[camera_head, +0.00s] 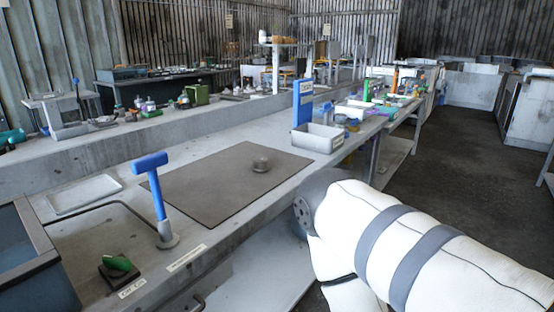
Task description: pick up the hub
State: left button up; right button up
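A small dark grey round part, which looks like the hub (261,164), sits on the dark mat (205,187) on the workbench, toward the mat's far right side. Nothing touches it except the mat. My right arm, white with grey bands, comes in from the lower right and bends down in front of the bench. Its gripper does not show. My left arm and gripper are not in view.
A blue T-shaped handle (157,195) stands upright at the bench's front left. A green-topped block (118,263) is near the front edge. A grey bin (317,138) stands right of the mat. A shallow tray (85,194) lies left. The mat is otherwise clear.

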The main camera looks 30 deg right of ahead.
aim_at(261, 166)
jog(key=l, duration=0.75)
jog(key=i+l+u, duration=0.15)
jog(key=l, duration=0.6)
